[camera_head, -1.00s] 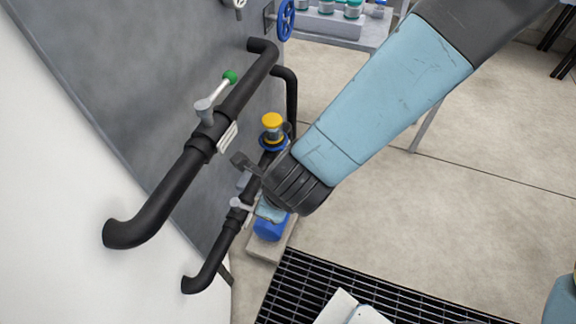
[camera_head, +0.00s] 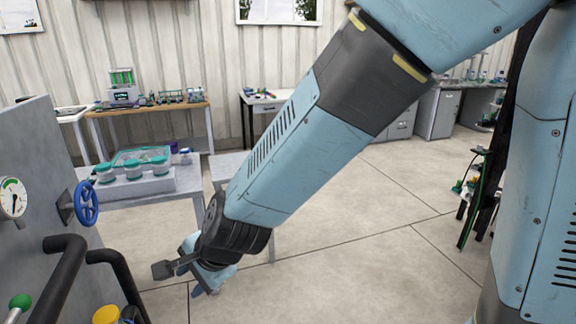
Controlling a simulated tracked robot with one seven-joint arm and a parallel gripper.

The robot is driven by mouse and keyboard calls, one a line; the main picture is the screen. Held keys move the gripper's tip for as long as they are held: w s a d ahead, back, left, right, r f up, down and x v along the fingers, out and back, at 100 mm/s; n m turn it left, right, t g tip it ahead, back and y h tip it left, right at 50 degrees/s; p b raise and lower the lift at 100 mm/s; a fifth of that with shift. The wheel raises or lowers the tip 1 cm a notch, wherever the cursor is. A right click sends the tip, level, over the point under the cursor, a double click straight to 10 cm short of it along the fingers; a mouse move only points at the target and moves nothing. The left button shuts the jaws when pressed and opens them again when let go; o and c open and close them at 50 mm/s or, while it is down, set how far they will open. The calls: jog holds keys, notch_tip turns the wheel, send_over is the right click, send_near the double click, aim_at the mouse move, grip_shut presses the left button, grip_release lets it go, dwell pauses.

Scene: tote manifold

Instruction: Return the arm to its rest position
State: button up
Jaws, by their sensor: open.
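My arm reaches from the upper right down to the lower left of the head view. My gripper (camera_head: 203,283) is at its lower end, partly hidden behind the dark wrist. It hangs over bare floor, to the right of the manifold pipes and apart from them. It is open, and nothing shows in it.
Black pipes (camera_head: 62,275) with a green-knobbed lever (camera_head: 19,302) and a yellow cap (camera_head: 106,315) are at lower left. A blue handwheel (camera_head: 87,204) and gauge (camera_head: 13,198) are on the grey panel. A table with teal-lidded jars (camera_head: 133,169) stands behind.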

jog(key=w+d+r+n+t+h, duration=0.1)
jog(key=w+d+r+n, duration=0.2)
jog(key=d, duration=0.4)
jog(key=w+d+r+t+h, duration=0.1)
jog(key=w+d+r, duration=0.2)
jog(key=d+r, duration=0.3)
jog(key=w+d+r+n+h, duration=0.1)
jog(key=w+d+r+n, duration=0.15)
jog(key=d, duration=0.55)
jog(key=s+d+r+h, duration=0.1)
jog(key=s+d+r, duration=0.2)
jog(key=d, duration=0.8)
jog(key=s+d+r+n+t+h, duration=0.1)
jog(key=s+d+r+h, duration=0.1)
jog(key=d, duration=0.8)
jog(key=shift+s+d+r+h, duration=0.35)
jog(key=shift+s+r, duration=0.3)
jog(key=shift+s, duration=0.4)
jog(key=shift+n, duration=0.25)
